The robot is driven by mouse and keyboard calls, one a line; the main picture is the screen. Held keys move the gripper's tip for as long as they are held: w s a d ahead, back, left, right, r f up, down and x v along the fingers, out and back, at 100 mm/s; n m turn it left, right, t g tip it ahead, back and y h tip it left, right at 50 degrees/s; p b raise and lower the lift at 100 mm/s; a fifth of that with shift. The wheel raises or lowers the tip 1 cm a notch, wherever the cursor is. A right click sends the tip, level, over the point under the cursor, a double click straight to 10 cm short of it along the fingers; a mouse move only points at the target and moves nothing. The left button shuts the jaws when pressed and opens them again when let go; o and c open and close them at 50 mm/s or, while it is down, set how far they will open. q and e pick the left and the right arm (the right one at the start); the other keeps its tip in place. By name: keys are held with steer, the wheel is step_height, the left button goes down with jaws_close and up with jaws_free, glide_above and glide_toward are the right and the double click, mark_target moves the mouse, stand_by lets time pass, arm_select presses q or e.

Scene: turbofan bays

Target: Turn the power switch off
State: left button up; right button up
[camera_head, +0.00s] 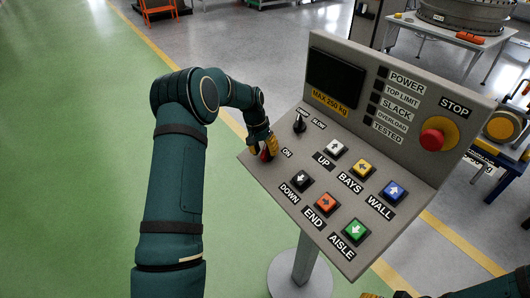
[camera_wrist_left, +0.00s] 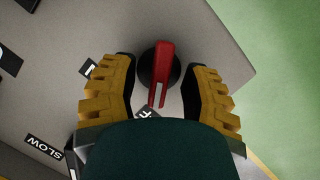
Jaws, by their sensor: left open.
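The power switch is a red rotary handle on a black round base, at the left corner of the grey sloped control panel (camera_head: 262,177). In the left wrist view the red switch (camera_wrist_left: 162,68) lies between the yellow fingers of my left gripper (camera_wrist_left: 160,82), with a gap on each side. In the head view my left gripper (camera_head: 263,147) reaches down over the switch and mostly hides it. The ON label (camera_head: 287,153) shows just right of it. My right gripper (camera_head: 385,295) only peeks in at the bottom edge; its fingers are cut off.
A black selector knob (camera_head: 299,123) by the SLOW label stands close behind my left gripper. Several coloured push buttons, such as the white UP button (camera_head: 335,147), fill the panel. A red STOP button (camera_head: 432,139) is on its upright part. The green floor at left is clear.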

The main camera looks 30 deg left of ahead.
arm_select(q)
steer(key=v, duration=1.1)
steer(key=shift+s, duration=0.1)
